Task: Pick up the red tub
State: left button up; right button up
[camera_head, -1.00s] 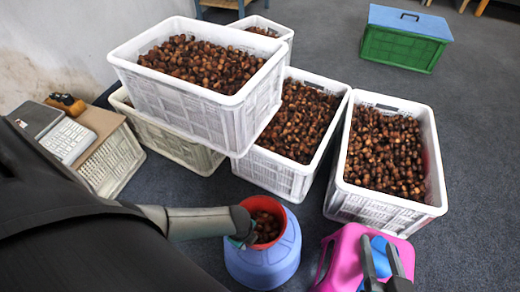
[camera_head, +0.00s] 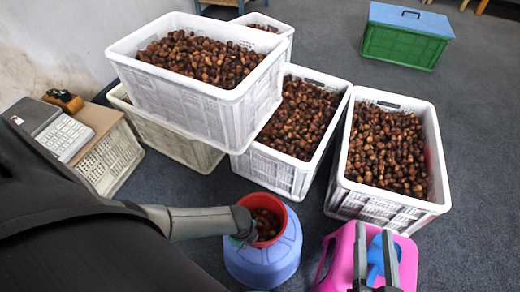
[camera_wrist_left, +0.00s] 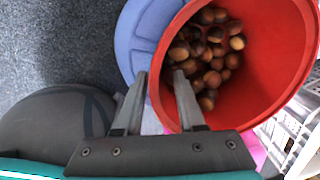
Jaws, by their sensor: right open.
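The red tub (camera_head: 283,221) holds some chestnuts and sits on top of a round blue container in the head view. My left gripper (camera_head: 245,236) is at the tub's left rim, its fingers mostly hidden there. In the left wrist view the tub (camera_wrist_left: 267,83) is seen from above; the left gripper (camera_wrist_left: 160,74) is open, with one finger outside the rim and the other over the tub's opening. Whether they touch the wall I cannot tell. My right gripper (camera_head: 374,228) is open and empty, in front of the pink item.
The blue container (camera_head: 264,265) stands on the dark carpet. Right of it is a pink item (camera_head: 337,262) with a blue piece. White crates of chestnuts, such as the right crate (camera_head: 391,206), stand behind. A green box (camera_head: 403,47) with a blue lid is farther back.

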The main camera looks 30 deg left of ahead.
pick_arm(q)
grip_shut()
jog(key=shift+w, duration=0.1)
dwell(1.2)
